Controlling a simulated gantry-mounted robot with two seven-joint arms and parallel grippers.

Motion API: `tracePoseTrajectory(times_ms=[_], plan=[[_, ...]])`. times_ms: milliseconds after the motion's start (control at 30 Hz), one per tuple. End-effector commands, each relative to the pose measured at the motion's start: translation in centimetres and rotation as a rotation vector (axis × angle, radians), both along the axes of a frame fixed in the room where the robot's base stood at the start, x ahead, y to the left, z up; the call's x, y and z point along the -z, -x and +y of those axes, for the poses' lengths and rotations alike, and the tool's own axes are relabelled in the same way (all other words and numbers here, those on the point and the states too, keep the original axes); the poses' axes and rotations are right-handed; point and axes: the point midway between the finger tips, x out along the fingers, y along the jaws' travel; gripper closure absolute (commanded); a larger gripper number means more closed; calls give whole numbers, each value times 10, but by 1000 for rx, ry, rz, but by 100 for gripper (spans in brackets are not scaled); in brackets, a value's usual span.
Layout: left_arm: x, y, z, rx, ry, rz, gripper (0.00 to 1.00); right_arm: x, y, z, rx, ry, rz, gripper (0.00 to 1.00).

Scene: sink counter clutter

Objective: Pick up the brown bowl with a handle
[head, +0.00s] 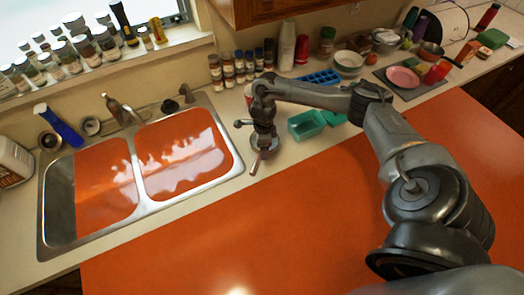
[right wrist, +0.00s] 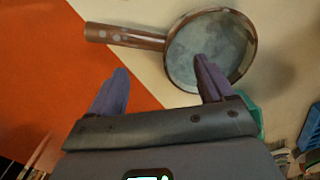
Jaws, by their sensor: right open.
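The brown bowl with a handle shows in the right wrist view (right wrist: 240,40), with a brown rim, a grey inside and a brown handle pointing left. In the head view, its handle (head: 255,165) points toward the front edge of the beige counter, and the rest is partly hidden by my right gripper (head: 263,143). My right gripper is above the bowl, open and empty. In the right wrist view, one finger overlaps the bowl's inside and the other is over the orange area, left of the bowl. My left gripper is not in view.
A double sink (head: 140,205) lies to the left. A teal tray (head: 307,125) stands right of the bowl, and spice jars (head: 228,75) stand behind. A pink plate (head: 403,77) and another brown pan (head: 432,50) are farther right. The orange surface (head: 270,220) in front is clear.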

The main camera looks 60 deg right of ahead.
Motion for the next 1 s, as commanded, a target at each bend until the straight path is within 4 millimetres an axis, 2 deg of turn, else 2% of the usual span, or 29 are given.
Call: tracePoseTrajectory(times_ms=[167, 333, 500, 800, 1000], plan=[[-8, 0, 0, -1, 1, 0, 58, 9, 1, 1, 1, -1, 3, 18], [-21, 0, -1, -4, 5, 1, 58, 31, 3, 5, 1, -2, 5, 18], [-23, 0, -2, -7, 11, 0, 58, 49, 2, 4, 1, 0, 2, 18], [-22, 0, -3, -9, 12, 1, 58, 53, 2, 3, -1, 2, 1, 18], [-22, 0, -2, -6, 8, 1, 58, 53, 2, 3, -1, 1, 0, 49]])
